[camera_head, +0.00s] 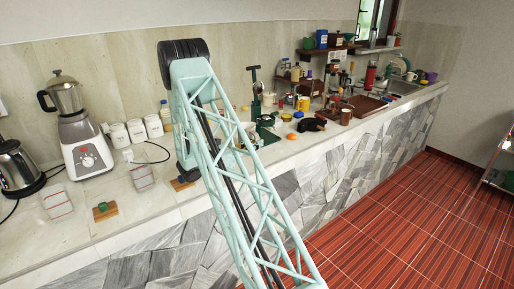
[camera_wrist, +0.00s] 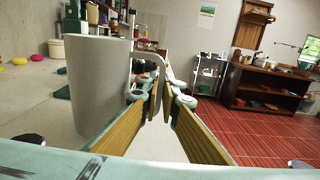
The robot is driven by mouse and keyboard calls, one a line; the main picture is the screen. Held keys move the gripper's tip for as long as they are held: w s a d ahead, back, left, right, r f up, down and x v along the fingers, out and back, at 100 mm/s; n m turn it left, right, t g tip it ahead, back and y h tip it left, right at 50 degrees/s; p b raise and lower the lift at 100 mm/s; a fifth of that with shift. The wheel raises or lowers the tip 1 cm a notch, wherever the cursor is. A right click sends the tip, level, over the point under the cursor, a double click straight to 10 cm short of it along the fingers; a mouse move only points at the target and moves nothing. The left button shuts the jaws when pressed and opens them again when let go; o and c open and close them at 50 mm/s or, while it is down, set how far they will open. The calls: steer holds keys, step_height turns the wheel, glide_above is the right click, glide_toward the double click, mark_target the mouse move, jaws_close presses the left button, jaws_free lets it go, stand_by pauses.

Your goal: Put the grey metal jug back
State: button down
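A plain grey jug (camera_wrist: 98,85) stands large and upright at the left of the wrist view. In the head view my arm hides the gripper, and I cannot make out this jug.
The stone counter (camera_head: 120,210) holds a blender (camera_head: 80,140), a kettle (camera_head: 18,168), white canisters (camera_head: 137,130) and a green block on a wooden board (camera_head: 105,211). Beyond my arm are a black item (camera_head: 312,125), an orange ball (camera_head: 292,137), a tray (camera_head: 362,107) and crowded shelves.

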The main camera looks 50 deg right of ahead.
steer(key=shift+f, duration=0.5)
steer(key=shift+f, duration=0.1)
steer(key=c, duration=2.9)
jaws_free()
steer(key=shift+p+v, duration=0.55)
steer(key=shift+v, duration=3.2)
